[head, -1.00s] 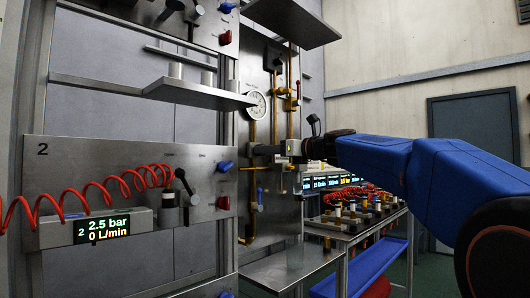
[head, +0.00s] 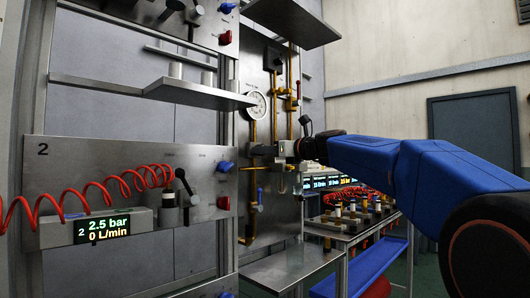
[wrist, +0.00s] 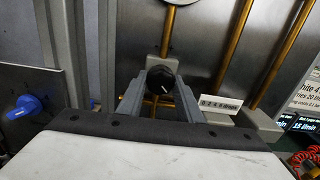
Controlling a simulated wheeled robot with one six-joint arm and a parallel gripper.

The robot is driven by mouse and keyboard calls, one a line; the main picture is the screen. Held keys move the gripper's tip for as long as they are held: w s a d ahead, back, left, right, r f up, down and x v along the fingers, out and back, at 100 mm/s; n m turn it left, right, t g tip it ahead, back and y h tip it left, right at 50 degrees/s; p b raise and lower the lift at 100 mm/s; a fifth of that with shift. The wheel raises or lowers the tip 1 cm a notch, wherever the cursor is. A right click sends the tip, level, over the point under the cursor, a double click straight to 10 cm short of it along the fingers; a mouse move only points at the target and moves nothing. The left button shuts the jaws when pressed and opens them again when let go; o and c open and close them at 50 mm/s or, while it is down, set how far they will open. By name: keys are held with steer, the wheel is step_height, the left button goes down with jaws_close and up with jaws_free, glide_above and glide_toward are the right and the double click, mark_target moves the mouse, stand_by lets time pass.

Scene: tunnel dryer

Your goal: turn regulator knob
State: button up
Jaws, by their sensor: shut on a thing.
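The regulator knob (wrist: 160,80) is a round black knob with a white pointer line, on a grey block with brass pipe above it. In the wrist view it sits between the two grey fingers of my gripper (wrist: 160,98), which are shut on its sides. The pointer line slants to the lower right. In the head view my gripper (head: 272,153) reaches the pipe panel from the right, below the round white gauge (head: 254,104). The knob is hard to make out there behind the fingers. The gauge reading is too small to tell.
A blue knob (wrist: 24,106) on a neighbouring panel is left of my gripper. A white label (wrist: 220,103) is right of the knob. Metal shelves (head: 200,94) jut out left of and above my arm. A bench with red hoses (head: 350,196) stands below it.

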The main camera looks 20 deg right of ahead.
steer(key=n, duration=0.5)
stand_by(0.4)
steer(key=o, duration=1)
steer(key=shift+o, duration=0.2)
steer(key=shift+s+d, duration=0.1)
steer(key=shift+d, duration=0.05)
steer(key=v, duration=1.7)
steer(key=shift+s, duration=0.1)
